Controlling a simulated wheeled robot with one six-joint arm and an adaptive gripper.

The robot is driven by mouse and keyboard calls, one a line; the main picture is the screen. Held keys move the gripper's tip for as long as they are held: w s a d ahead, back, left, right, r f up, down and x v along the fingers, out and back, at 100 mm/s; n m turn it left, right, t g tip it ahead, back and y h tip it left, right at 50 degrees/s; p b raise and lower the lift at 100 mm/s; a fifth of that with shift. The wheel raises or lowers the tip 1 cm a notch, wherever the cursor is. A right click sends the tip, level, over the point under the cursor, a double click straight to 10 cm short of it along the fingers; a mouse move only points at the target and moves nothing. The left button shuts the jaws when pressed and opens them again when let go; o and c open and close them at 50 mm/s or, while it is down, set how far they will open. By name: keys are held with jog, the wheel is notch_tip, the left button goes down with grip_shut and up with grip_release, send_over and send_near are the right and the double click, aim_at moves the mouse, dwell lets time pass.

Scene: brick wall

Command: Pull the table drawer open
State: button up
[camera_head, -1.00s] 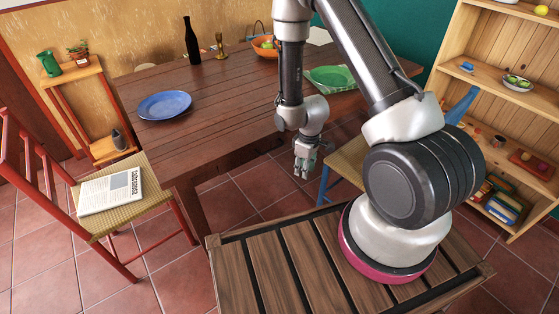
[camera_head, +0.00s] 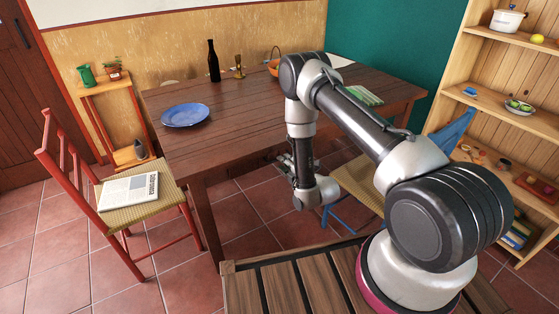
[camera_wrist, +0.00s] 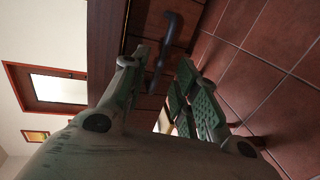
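The dark wooden table (camera_head: 235,105) stands ahead, and its front side faces me. My gripper (camera_head: 284,160) is low at this front side, just under the tabletop edge, partly hidden by my arm. In the wrist view the wooden drawer front (camera_wrist: 148,25) shows sideways, with a dark curved handle (camera_wrist: 170,30) on it. The fingers of my gripper (camera_wrist: 165,62) are spread, with the handle ahead of and partly between their tips. I cannot tell whether they touch it. The drawer's outline is hidden in the head view.
A red chair (camera_head: 125,200) with a newspaper (camera_head: 129,188) stands at the left. A blue chair (camera_head: 362,185) is close to the right of my gripper. A blue plate (camera_head: 185,115) and a dark bottle (camera_head: 213,62) stand on the table. Shelves (camera_head: 510,130) are at the right.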

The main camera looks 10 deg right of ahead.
jog(key=x, duration=0.5)
jog(key=shift+w, duration=0.2)
jog(key=shift+c, duration=0.3)
grip_shut()
